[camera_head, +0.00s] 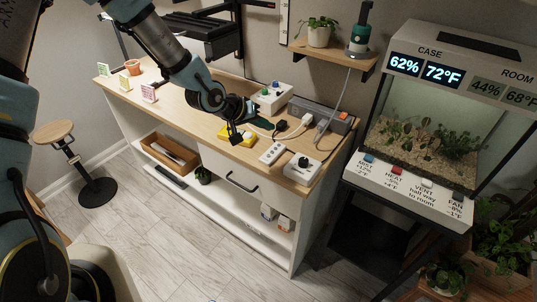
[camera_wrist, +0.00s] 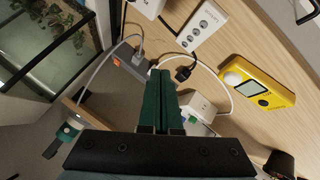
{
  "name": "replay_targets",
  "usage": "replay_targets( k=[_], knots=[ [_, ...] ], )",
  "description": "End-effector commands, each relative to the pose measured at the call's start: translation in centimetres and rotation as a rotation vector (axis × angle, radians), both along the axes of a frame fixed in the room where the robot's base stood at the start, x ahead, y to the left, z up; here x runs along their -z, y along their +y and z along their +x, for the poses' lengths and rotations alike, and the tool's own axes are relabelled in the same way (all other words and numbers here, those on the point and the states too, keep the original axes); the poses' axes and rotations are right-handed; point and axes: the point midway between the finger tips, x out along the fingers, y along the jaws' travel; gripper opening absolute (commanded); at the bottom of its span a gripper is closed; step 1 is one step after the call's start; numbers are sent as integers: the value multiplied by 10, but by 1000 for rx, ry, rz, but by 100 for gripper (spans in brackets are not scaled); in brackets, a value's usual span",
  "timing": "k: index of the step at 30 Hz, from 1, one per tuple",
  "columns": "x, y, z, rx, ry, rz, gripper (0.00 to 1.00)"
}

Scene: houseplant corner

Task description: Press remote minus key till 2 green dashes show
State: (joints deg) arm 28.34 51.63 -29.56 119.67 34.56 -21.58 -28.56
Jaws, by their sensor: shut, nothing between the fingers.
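The white remote (camera_head: 273,153) lies on the wooden counter near its front edge. In the wrist view the remote (camera_wrist: 203,26) is at the top, with several round grey keys in a column; I cannot make out which is the minus key. No green dashes can be made out in either view.
A yellow device (camera_wrist: 262,85) with a white dome and small screen lies near the gripper. A terrarium (camera_head: 425,135) stands right.

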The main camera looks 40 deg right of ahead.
Motion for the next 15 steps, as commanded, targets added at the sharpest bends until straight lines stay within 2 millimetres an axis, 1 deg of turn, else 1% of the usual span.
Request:
replay_targets(
  k=[5, 8, 11, 15],
  knots=[
    [2, 1, 0, -1, -1, 2, 0],
    [7, 1, 0, -1, -1, 2, 0],
    [15, 1, 0, -1, -1, 2, 0],
    [32, 1, 0, 0, 0, 3, 0]
  ],
)
